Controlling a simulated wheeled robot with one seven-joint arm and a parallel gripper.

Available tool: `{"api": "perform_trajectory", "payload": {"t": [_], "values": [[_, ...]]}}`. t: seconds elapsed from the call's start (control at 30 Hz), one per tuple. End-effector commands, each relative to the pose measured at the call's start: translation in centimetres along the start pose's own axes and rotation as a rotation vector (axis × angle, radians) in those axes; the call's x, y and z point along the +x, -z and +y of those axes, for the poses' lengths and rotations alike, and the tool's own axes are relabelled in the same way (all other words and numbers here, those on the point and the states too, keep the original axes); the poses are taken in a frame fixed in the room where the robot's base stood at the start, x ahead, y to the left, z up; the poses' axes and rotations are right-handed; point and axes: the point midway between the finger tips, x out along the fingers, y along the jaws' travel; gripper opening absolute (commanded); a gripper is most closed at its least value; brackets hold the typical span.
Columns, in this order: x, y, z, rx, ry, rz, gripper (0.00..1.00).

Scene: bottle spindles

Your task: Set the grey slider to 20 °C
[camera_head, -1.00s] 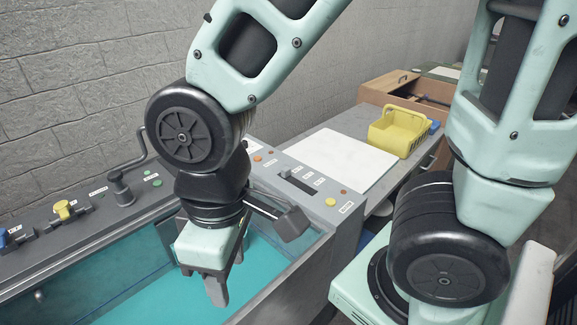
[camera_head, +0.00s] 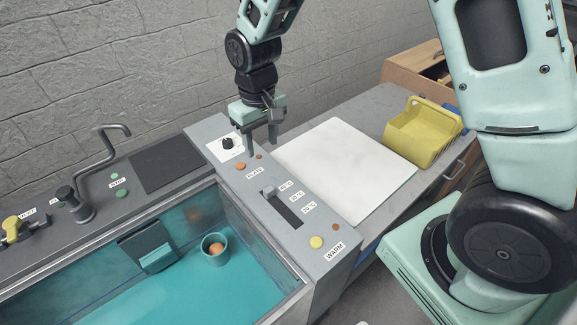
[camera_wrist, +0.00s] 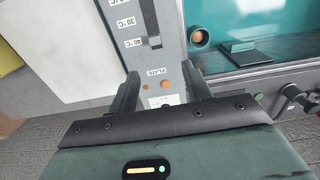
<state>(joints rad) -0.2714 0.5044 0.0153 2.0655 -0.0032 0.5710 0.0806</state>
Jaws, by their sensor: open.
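The grey slider (camera_head: 268,191) sits in a dark slot (camera_head: 290,212) on the grey panel, at the slot's far end beside the 40 °C label. The 20 °C label (camera_head: 309,208) marks the near end. The wrist view also shows the slider (camera_wrist: 155,42) beside its 40 °C label (camera_wrist: 132,43). My gripper (camera_head: 262,143) is open and empty, fingers pointing down, over the panel's far end near the PLATE label. It is beyond the slider and apart from it. The wrist view shows the open fingers (camera_wrist: 163,74) on either side of the orange PLATE light.
The teal water bath (camera_head: 190,285) lies left of the panel and holds a small cup (camera_head: 214,250). A white board (camera_head: 345,168) and a yellow caddy (camera_head: 422,132) are to the right. The space above the slot looks clear.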

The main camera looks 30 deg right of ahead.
Motion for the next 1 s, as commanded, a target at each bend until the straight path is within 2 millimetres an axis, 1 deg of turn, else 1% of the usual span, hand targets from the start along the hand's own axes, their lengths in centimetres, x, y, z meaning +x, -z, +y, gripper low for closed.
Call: {"api": "perform_trajectory", "payload": {"t": [0.17,0.27,0.7,1.0], "values": [[0.8,0.5,0.6,0.011,-0.006,-0.002,0.49],[1.9,0.4,0.6,0.011,-0.007,-0.004,0.49],[9.8,0.3,0.6,0.010,-0.006,-0.005,0.49],[14.7,0.3,0.6,0.010,-0.006,-0.005,0.49]]}}
